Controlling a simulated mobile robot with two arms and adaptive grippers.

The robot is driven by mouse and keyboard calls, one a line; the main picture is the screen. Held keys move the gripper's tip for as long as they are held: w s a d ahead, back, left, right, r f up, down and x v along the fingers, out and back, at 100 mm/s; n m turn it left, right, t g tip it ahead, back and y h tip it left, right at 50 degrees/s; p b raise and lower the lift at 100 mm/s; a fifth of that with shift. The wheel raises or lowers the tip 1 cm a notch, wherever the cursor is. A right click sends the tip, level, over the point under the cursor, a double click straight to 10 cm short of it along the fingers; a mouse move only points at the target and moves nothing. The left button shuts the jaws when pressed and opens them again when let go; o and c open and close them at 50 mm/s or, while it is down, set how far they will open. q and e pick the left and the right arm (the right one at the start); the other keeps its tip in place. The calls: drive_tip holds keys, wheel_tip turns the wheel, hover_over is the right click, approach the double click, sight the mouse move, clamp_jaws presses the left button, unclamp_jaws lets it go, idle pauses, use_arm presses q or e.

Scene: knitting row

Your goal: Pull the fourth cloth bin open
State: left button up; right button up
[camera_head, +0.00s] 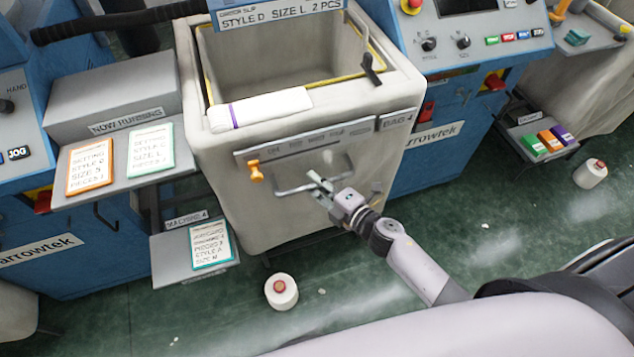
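The cloth bin (220,170), a grey-beige bin with a plate reading BAG 4, stands between blue machines in the head view. Its open top shows an inside that looks empty. A grey bar handle (290,190) sits on its front, below a label strip. My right gripper (318,182) is at the middle of this handle, with its fingertips overlapping the bar. I cannot tell whether the fingers are closed around it. An orange latch-like knob (256,171) is on the front, left of the handle. My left gripper is not in view.
Yarn cones stand on the green floor, one in front of the bin (281,291) and one at the right (590,173). A low shelf (168,262) with a card juts out left of the bin. Floor right of the bin is mostly clear.

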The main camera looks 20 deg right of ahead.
clamp_jaws()
drive_tip(key=shift+s+f, duration=0.1)
drive_tip(key=shift+s, duration=0.05)
idle(0.4)
